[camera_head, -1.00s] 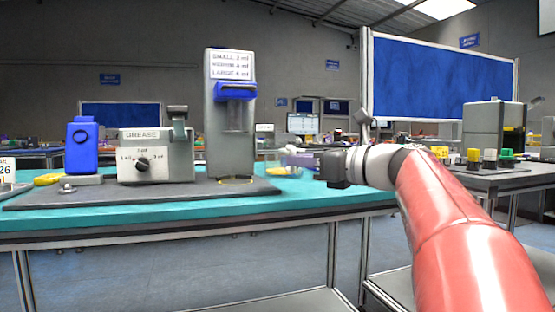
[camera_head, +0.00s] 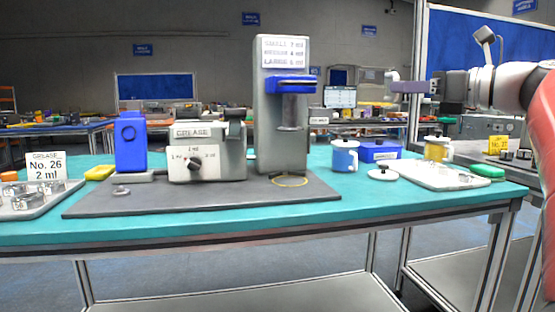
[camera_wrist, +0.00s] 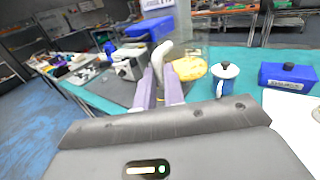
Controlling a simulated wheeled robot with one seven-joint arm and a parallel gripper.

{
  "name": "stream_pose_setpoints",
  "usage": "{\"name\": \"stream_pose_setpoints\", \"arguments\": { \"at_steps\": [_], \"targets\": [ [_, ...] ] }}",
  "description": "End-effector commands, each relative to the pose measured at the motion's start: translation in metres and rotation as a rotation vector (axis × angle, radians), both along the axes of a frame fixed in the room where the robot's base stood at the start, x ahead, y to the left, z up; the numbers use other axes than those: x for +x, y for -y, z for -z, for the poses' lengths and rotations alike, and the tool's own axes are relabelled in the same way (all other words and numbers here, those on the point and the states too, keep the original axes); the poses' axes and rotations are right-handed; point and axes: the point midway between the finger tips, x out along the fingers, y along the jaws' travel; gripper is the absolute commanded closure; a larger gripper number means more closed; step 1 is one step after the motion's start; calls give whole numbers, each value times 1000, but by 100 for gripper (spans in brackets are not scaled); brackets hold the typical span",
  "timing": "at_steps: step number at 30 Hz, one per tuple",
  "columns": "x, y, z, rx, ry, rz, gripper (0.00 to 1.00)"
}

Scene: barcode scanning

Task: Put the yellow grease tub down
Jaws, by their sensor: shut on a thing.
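My gripper (camera_head: 395,86) is at the upper right in the head view, its purple fingers pointing left, above the table. It is shut on a small pale grey piece (camera_wrist: 160,52), seen between the fingers in the wrist view; I cannot tell whether this belongs to a tub. A yellow tub (camera_head: 437,148) with a white top stands upright on the white tray (camera_head: 468,183), below and right of the fingertips and apart from them. A yellow patch (camera_wrist: 190,70) shows just beyond the right finger in the wrist view; what it is stays unclear.
The grey dispenser (camera_head: 267,110) and grease machine (camera_head: 207,160) stand on the dark mat (camera_head: 130,203). The table's front strip is clear.

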Motion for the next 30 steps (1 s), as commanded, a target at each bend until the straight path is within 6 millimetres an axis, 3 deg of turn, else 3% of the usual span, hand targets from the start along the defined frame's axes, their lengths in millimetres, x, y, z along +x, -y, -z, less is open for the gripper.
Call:
{"name": "stream_pose_setpoints", "arguments": {
  "at_steps": [4, 8, 21, 24, 30],
  "targets": [
    [1, -3, -6, 2, 0, -14, 100],
    [1, -3, 5, 3, -1, -14, 100],
    [0, -3, 118, 4, -2, -13, 100],
    [1, -3, 137, 5, -1, -13, 100],
    [1, -3, 154, 2, 0, -12, 100]
  ]
}}
